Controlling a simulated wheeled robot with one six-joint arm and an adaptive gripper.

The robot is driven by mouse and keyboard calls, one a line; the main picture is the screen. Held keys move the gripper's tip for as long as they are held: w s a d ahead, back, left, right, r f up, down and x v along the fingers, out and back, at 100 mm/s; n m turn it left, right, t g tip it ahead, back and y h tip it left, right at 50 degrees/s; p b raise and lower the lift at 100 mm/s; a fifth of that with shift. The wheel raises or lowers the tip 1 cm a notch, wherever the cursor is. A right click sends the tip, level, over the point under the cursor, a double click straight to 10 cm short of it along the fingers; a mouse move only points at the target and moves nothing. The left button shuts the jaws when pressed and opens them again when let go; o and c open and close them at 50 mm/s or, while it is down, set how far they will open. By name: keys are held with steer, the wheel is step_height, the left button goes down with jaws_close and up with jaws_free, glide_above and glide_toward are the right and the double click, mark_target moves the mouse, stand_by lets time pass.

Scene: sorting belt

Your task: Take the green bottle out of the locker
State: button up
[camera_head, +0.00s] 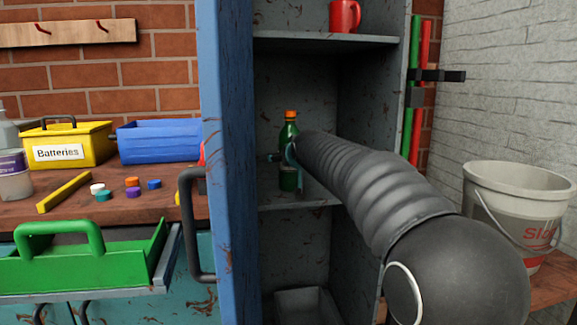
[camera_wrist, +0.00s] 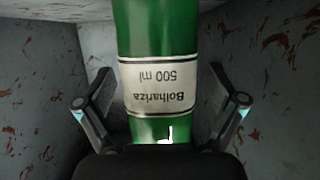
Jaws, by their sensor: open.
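The green bottle (camera_head: 289,132) with an orange cap stands upright on the middle shelf (camera_head: 285,205) of the grey locker (camera_head: 295,85), partly hidden by my arm. In the wrist view the green bottle (camera_wrist: 160,35) fills the middle, with a white label reading "Bolhariza 500 ml" upside down. My gripper (camera_head: 283,157) is inside the locker at the bottle. In the wrist view my gripper (camera_wrist: 162,115) is open, with one finger on each side of the bottle and a gap on both sides.
A red mug (camera_head: 345,16) stands on the upper shelf (camera_head: 325,39). The blue locker door (camera_head: 228,160) stands open at the left. A grey bin (camera_head: 305,305) sits at the locker bottom. A bucket (camera_head: 515,200) stands at the right. A workbench with a green tray (camera_head: 75,268) is at the left.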

steer(key=c, duration=1.5)
steer(key=shift+r, duration=0.1)
